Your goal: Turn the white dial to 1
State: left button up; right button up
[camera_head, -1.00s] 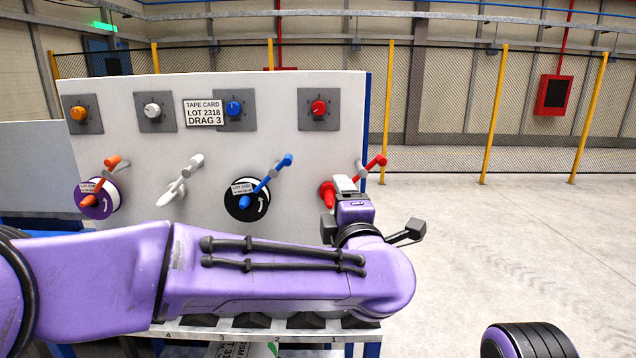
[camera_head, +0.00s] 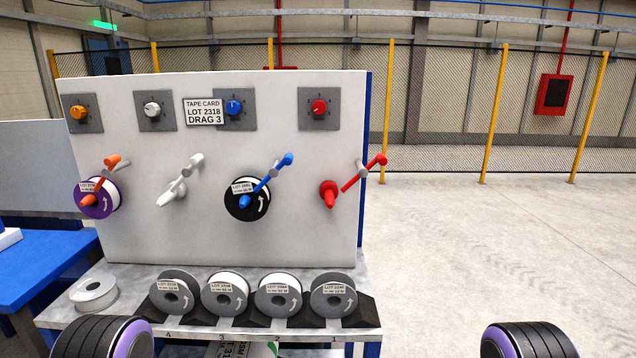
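The white dial (camera_head: 152,110) is a round knob on a grey square plate, second from the left in the top row of the upright white panel (camera_head: 310,220). Small marks surround it, too small to read, and I cannot tell its setting. Nothing covers it. Neither of my grippers is in view; only purple and black parts of my arms show at the bottom corners.
An orange dial (camera_head: 79,113), a blue dial (camera_head: 234,108) and a red dial (camera_head: 319,107) share the row. A tape card (camera_head: 203,112) sits between white and blue. Coloured levers project below. Several reels stand on the shelf (camera_head: 205,338).

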aim_at(152, 109)
jog(key=u, duration=0.05)
jog(key=k, duration=0.5)
jog(key=u, duration=1.55)
jog(key=i, duration=1.15)
jog(key=z, duration=0.8)
